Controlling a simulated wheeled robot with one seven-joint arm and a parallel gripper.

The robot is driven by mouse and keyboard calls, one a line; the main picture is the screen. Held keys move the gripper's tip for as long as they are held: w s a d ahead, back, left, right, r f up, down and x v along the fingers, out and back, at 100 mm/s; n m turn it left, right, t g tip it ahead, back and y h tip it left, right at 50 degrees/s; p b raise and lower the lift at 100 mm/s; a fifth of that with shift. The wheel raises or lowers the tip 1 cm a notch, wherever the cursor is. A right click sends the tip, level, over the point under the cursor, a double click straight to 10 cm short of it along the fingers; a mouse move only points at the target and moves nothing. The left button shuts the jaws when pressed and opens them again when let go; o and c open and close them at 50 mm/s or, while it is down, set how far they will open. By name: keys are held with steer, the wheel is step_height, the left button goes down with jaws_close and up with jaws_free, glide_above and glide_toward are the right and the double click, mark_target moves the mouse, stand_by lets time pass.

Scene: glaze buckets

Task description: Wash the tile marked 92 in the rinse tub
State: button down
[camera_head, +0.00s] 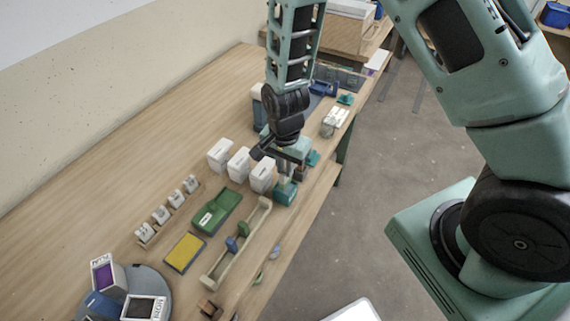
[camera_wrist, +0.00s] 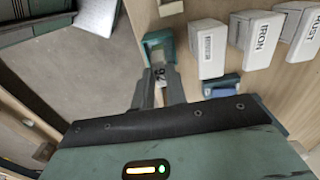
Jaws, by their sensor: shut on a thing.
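My gripper (camera_wrist: 160,88) is shut on a small grey tile (camera_wrist: 159,74), whose marking shows rotated and reads like 92. In the head view my gripper (camera_head: 286,172) points down at the right edge of the table, beside the white buckets, and the tile is too small to make out. A teal piece (camera_head: 285,193) is just below the fingers; in the wrist view a teal frame (camera_wrist: 158,40) is just past the fingertips. I cannot tell whether the tile touches it. I cannot surely pick out the rinse tub; a dark blue-grey container (camera_head: 257,100) is partly hidden behind my arm.
White buckets (camera_head: 238,163) stand left of my gripper; labels IRON (camera_wrist: 257,40) and RUST (camera_wrist: 302,35) show. A green tray (camera_head: 216,212), yellow pad (camera_head: 185,253), cream rack (camera_head: 222,265) and small white tiles (camera_head: 176,199) lie nearer. The table's left side is clear.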

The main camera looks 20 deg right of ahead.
mark_target(285, 178)
steer(key=shift+f+b, duration=1.75)
steer(key=shift+f, duration=0.95)
steer(key=shift+r, duration=0.2)
